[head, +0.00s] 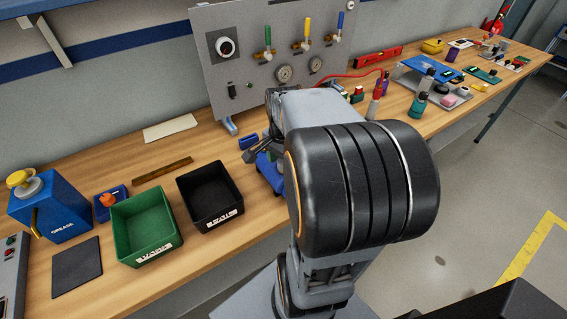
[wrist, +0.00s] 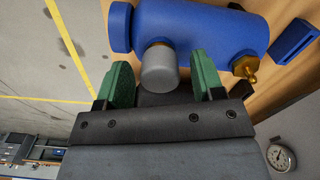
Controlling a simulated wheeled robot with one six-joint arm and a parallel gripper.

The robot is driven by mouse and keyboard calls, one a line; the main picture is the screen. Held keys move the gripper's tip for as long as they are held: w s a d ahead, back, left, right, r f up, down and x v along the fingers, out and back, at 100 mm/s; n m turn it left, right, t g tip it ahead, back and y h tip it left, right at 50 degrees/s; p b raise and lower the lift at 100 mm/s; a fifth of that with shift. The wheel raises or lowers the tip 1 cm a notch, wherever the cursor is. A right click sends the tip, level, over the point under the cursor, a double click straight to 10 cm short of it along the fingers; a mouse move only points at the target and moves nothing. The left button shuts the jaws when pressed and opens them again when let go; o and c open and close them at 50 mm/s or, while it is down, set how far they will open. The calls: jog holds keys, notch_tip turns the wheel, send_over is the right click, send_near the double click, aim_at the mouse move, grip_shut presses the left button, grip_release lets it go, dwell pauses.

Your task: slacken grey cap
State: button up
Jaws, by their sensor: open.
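The grey cap (wrist: 159,72) shows in the wrist view as a short grey cylinder on a brass neck at the side of a blue cylindrical body (wrist: 195,25). My gripper (wrist: 163,82) has two green-padded fingers, one on each side of the cap. The fingers are open, with a visible gap between each pad and the cap. A brass fitting (wrist: 245,67) sticks out of the blue body to the right. In the head view my arm hides the cap and most of the blue body; only a blue part (head: 268,170) shows beside the arm.
A grey gauge panel (head: 240,100) with coloured valve levers stands behind my arm. A black bin (head: 208,195) and a green bin (head: 145,225) stand to the left, near a blue grease box (head: 60,210). Several bottles and tools crowd the bench at the right.

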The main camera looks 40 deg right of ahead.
jog(key=shift+m, duration=0.8)
jog(key=m, duration=0.4)
jog(key=c, duration=0.9)
jog(key=n, duration=0.4)
jog(key=shift+p, duration=0.3)
